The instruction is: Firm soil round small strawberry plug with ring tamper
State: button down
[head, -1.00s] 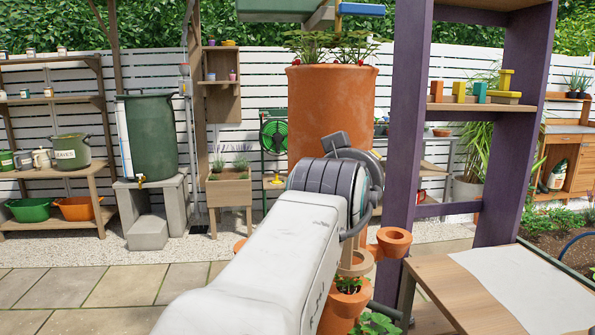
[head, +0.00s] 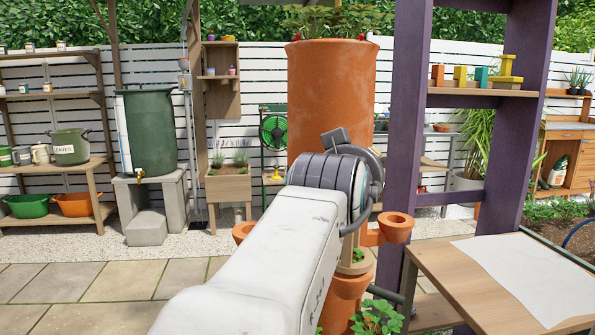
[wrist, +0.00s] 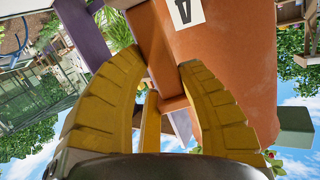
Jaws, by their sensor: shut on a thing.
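The small strawberry plug (head: 358,256) shows as a few green leaves at a low pocket of the terracotta planter (head: 332,105). A tan ring, the ring tamper (head: 354,267), shows around the leaves, just below my wrist. I cannot tell whether it touches the soil, which is hidden. The tamper's ring is not clear there. In the head view my arm hides the fingers. The planter also fills the right of the wrist view (wrist: 225,70).
Another terracotta pocket (head: 396,227) juts out right of my wrist. A purple post (head: 405,110) stands close beside it. A wooden table (head: 450,285) with a white sheet is at right. Larger strawberry leaves (head: 375,318) lie below. The paving at left is clear.

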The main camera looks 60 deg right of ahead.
jog(key=shift+f+b, duration=0.8)
jog(key=shift+f, duration=0.2)
dwell(1.2)
jog(key=shift+r, duration=0.15)
jog(key=shift+r+p, duration=4.2)
jog(key=shift+r, duration=1)
